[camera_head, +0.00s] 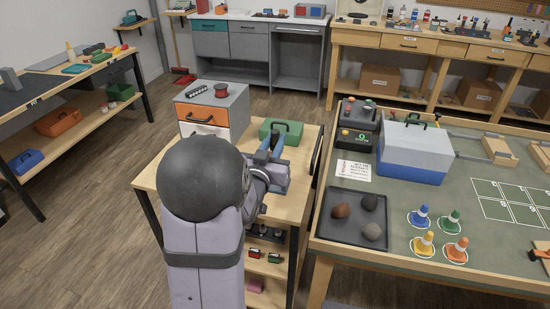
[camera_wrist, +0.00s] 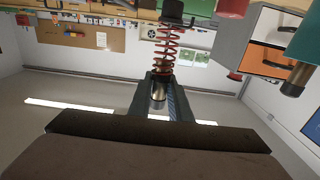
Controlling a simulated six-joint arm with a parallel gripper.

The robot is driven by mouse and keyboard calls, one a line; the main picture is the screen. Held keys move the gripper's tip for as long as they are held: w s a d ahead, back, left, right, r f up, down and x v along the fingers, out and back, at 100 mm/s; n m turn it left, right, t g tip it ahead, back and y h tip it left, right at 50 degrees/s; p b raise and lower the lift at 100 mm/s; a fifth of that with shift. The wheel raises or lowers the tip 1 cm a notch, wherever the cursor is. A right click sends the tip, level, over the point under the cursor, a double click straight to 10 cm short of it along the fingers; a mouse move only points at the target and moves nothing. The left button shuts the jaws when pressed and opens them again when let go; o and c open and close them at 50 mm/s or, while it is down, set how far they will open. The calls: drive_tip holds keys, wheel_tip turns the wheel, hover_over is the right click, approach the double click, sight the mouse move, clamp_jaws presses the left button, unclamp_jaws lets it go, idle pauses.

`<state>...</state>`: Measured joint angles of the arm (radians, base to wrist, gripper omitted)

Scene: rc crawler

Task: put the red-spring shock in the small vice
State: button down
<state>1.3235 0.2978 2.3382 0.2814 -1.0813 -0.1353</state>
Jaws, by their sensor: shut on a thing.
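The red-spring shock (camera_wrist: 167,46) shows in the wrist view, with a dark cap at one end and a silver cylinder at the other. My gripper (camera_wrist: 159,78) is shut on its silver end, with the spring and cap reaching out beyond the fingers. In the head view my arm hides the shock and most of the gripper. A blue object (camera_head: 276,143) shows just beyond my wrist over the wooden cart; I cannot tell whether it is part of the small vice.
The cart (camera_head: 152,178) carries a drawer unit with an orange drawer (camera_head: 203,114) and a green toolbox (camera_head: 291,130). To its right, the workbench holds a blue-and-white box (camera_head: 414,152), a dark tray of stones (camera_head: 341,233) and several coloured cones. Open floor lies to the left.

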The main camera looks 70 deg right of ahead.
drive_tip(key=shift+f, duration=2.3)
drive_tip(key=shift+f, duration=0.1)
drive_tip(key=shift+f, duration=0.1)
drive_tip(key=c, duration=1.6)
unclamp_jaws()
drive_tip(key=shift+c, duration=0.2)
drive_tip(key=shift+r, duration=0.2)
